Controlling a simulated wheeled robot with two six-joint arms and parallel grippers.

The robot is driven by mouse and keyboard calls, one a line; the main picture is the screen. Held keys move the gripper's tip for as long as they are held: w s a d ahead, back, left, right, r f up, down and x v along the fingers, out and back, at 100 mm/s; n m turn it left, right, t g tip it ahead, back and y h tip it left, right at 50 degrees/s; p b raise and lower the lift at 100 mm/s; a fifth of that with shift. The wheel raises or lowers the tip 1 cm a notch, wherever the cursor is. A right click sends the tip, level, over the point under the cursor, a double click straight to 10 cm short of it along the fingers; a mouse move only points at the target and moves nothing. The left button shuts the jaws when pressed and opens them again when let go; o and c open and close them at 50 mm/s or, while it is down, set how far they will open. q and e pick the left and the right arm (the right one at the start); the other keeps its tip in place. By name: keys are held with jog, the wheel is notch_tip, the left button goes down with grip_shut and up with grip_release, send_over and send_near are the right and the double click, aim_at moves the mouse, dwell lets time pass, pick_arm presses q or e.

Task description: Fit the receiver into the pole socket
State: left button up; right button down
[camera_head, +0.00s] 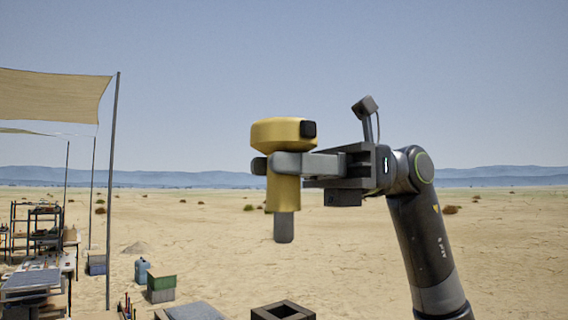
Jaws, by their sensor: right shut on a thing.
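The receiver (283,132) is yellow with a black square patch on its head and a grey stub pointing down. It hangs upright in the middle of the head view. My right gripper (272,164) is shut around its yellow neck, coming in from the right. A dark square block with a square opening (283,311), which looks like the pole socket, shows at the bottom edge. The receiver's stub is above this opening in the picture, with a clear gap between them. The lower part of the socket is out of frame. My left gripper is not in view.
A shade canopy on poles (108,190) stands at the left. Under it are shelves (38,226) and tables with items. Green and grey boxes (161,283) and a blue can (142,270) sit on the sand. Open sand surrounds the receiver.

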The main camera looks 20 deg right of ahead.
aim_at(293, 220)
jog(key=shift+d, duration=0.1)
jog(key=shift+s+a+f+b, duration=0.1)
jog(key=shift+a+f+b, duration=0.15)
jog(key=shift+f+b, duration=0.35)
notch_tip(293, 220, down, 3)
jog(key=shift+d+f+b, duration=0.15)
jog(key=shift+f+b, duration=0.05)
jog(key=shift+b, duration=0.95)
jog(key=shift+f+b, duration=0.45)
jog(key=shift+f, duration=0.1)
jog(key=shift+f+b, duration=1.5)
jog(key=shift+f, duration=0.6)
jog(key=c, duration=0.9)
grip_release()
